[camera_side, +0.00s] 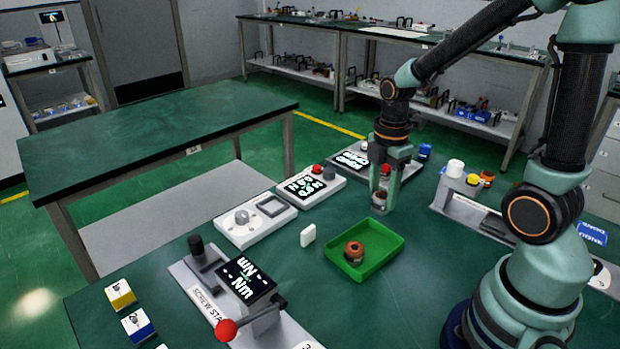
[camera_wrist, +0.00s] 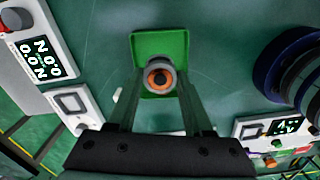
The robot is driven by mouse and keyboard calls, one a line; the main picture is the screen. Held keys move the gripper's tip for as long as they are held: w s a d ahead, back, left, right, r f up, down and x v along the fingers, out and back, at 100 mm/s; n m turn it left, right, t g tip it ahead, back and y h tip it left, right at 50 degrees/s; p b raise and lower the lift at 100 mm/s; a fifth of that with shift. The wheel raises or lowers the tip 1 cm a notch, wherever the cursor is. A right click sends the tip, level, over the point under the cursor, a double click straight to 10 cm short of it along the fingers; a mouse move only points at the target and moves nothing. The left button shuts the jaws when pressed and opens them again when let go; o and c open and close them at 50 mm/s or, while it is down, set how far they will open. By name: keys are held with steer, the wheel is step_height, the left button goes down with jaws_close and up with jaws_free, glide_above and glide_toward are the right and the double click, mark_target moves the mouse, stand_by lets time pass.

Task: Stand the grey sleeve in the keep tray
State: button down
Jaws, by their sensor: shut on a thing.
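My gripper (camera_side: 380,197) points down and is shut on a small round piece that I take for the grey sleeve (camera_wrist: 160,65). In the wrist view the sleeve's grey rim faces the camera between the fingertips, with an orange-brown ring and a dark centre showing inside it. The green keep tray (camera_side: 392,245) lies on the bench, in front of and below the gripper in the side view. A brown-orange ring-shaped part (camera_side: 353,252) stands in the tray. In the wrist view the tray (camera_wrist: 143,45) shows behind the sleeve, and that part is not seen separately.
A white block (camera_side: 308,236) stands left of the tray. The screw station (camera_side: 240,285) with its red-knobbed lever is at front left. Panels with displays (camera_side: 312,187) stand behind. A rack with white and yellow tops (camera_side: 460,190) is at right.

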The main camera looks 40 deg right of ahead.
step_height(320, 180, down, 10)
steer(key=shift+r, duration=0.15)
stand_by(0.3)
steer(key=shift+c, duration=1.5)
jaws_free()
